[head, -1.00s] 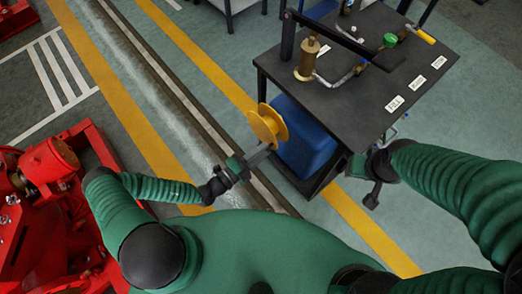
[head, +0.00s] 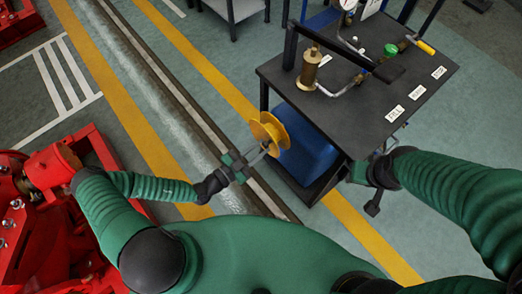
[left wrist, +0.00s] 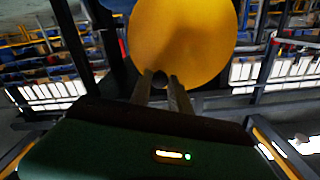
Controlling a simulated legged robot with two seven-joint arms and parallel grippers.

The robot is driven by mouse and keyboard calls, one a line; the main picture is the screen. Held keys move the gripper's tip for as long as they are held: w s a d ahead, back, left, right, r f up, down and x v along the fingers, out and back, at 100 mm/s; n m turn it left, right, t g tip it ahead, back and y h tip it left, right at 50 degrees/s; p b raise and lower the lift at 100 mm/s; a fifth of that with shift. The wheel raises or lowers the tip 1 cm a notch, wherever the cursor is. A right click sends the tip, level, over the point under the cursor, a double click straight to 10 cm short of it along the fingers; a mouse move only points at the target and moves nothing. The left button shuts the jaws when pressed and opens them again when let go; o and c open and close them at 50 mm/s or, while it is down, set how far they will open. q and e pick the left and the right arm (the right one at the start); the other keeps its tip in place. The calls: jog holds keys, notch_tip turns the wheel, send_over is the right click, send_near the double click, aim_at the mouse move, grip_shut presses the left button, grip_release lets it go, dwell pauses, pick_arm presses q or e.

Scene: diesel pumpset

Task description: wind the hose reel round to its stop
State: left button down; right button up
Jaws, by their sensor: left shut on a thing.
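The yellow hose reel (head: 270,130) is mounted at the left side of the dark cart, beside a blue tank. My left gripper (head: 266,149) reaches it from the lower left, its fingers at the near face of the reel. In the left wrist view the yellow disc (left wrist: 182,38) fills the top middle. The left fingers (left wrist: 161,88) are shut around a small dark part in front of the disc, seemingly the reel's handle, mostly hidden between them. My right gripper (head: 373,200) hangs at the cart's near side, away from the reel; its jaw opening is unclear.
The cart's dark top (head: 360,105) carries a brass fitting (head: 311,70), pipes, a gauge and white labels. The blue tank (head: 305,145) sits beneath, close to the reel. Red machinery (head: 50,215) stands at the left. Striped floor with a drain channel lies between.

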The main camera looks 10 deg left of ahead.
pick_arm(q)
jog(key=shift+w+a+r+n, duration=0.15)
jog(key=shift+w+a+n, duration=0.25)
jog(key=shift+n, duration=0.5)
jog(key=shift+s+a, duration=0.1)
jog(key=c, duration=1.2)
grip_release()
jog(key=shift+s, duration=0.1)
jog(key=v, duration=1.6)
jog(key=shift+s+a, duration=0.25)
jog(key=shift+a, duration=0.05)
